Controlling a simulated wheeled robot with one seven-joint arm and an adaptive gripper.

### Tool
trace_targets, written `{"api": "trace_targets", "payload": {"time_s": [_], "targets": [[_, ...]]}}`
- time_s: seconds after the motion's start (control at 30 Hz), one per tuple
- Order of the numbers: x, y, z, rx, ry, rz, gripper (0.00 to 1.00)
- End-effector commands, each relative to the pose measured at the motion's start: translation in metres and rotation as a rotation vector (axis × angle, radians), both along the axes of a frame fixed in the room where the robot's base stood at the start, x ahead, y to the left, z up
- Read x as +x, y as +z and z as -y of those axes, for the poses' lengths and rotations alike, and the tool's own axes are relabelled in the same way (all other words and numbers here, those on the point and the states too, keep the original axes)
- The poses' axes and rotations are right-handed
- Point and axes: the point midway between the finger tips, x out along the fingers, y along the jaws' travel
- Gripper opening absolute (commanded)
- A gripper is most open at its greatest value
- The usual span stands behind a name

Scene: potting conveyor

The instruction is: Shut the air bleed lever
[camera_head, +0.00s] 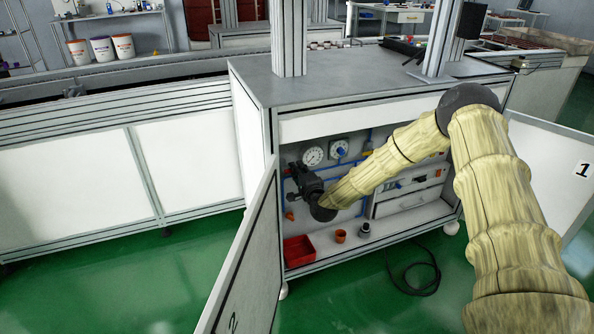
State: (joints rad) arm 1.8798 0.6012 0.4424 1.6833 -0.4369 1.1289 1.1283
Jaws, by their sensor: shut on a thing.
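My gripper (295,170) is inside the open cabinet (400,222), at the left side of its back panel. It points to the left and away, among blue air tubes and fittings. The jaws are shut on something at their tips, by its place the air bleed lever. The lever itself is hidden by the gripper, so its angle cannot be told. A small orange part (289,215) shows just below the gripper.
A red bin (299,250), an orange cup (340,236) and a grey fitting (364,230) stand on the cabinet floor. Open doors flank it, left (243,265) and right (550,165). A black cable (418,290) lies outside.

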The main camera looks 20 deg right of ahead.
Motion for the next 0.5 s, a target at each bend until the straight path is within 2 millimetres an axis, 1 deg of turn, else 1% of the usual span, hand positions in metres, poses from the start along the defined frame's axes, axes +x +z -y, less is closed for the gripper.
{"api": "trace_targets", "payload": {"time_s": [0.13, 0.17, 0.2, 0.27, 0.5], "targets": [[-0.0007, -0.0018, 0.0015, 0.0, -0.002, -0.003, 0.0], [-0.0007, -0.0018, 0.0015, 0.0, -0.002, -0.003, 0.16], [-0.0008, -0.0019, 0.0014, 0.0, -0.002, -0.003, 0.23], [-0.0006, -0.0017, 0.0009, 0.0, -0.002, -0.002, 0.34], [0.0001, -0.0009, -0.0007, 0.0, 0.0, -0.001, 0.35]]}}
